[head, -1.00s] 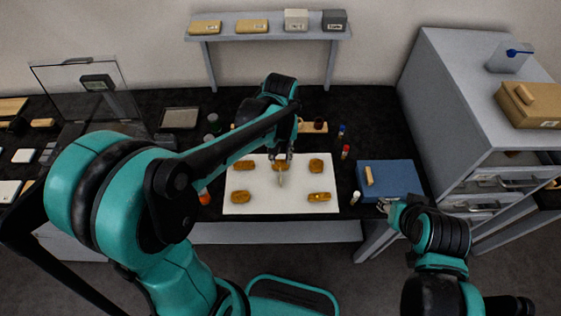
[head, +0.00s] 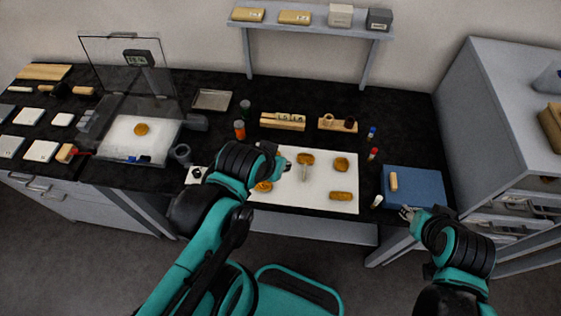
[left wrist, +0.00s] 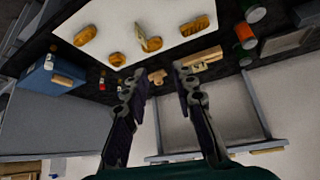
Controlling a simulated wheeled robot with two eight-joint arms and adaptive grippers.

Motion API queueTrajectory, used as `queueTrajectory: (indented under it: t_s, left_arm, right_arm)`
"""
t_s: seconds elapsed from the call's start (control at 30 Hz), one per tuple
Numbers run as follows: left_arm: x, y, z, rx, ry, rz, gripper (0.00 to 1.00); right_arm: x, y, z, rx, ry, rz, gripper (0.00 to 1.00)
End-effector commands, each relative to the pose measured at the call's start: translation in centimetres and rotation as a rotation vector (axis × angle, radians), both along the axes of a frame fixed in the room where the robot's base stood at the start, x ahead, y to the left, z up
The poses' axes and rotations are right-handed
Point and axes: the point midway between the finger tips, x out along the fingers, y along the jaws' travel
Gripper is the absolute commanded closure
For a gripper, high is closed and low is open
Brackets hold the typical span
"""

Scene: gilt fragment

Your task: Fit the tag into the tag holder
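My left gripper (head: 283,163) is over the left part of the white mat (head: 320,202); its fingers are wide apart and empty in the left wrist view (left wrist: 160,72). A slim pale piece (head: 304,172), possibly the tag, sits at the top-middle gilt fragment (head: 306,158); it also shows in the left wrist view (left wrist: 142,34). Whether it stands or leans is unclear. A wooden block with dark characters (head: 283,121), perhaps the tag holder, stands behind the mat. My right gripper (head: 406,213) is by the blue box's front edge; its finger gap is too small to judge.
The blue box (head: 425,190) bears a small wooden piece (head: 394,181). Small vials (head: 372,154) stand between mat and box. A wooden stand with holes (head: 338,124) is behind the mat. A scale (head: 115,140) bears a gilt fragment at left. A shelf (head: 310,26) overhangs the back.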

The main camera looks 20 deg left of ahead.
Motion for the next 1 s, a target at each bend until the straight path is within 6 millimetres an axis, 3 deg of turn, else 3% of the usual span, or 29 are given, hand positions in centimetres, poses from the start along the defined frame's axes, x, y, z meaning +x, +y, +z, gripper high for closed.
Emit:
queueTrajectory:
  t_s: [0.17,0.33,0.7,1.0]
  left_arm:
    - [1.3,-0.4,0.1,-0.02,0.062,0.02,0.73]
    - [4.0,-1.4,-1.0,-0.06,0.214,0.076,0.73]
    - [8.9,-3.9,-7.1,-0.089,0.531,0.225,0.73]
    - [9.7,-4.5,-10.0,-0.085,0.612,0.269,0.73]
  right_arm:
    - [0.0,0.0,0.2,0.0,0.0,0.0,0.6]
    - [0.0,0.0,0.5,0.0,0.0,0.0,0.6]
    - [0.0,0.0,1.0,0.0,0.0,0.0,0.6]
    - [0.0,0.0,0.7,0.0,0.0,0.0,0.6]
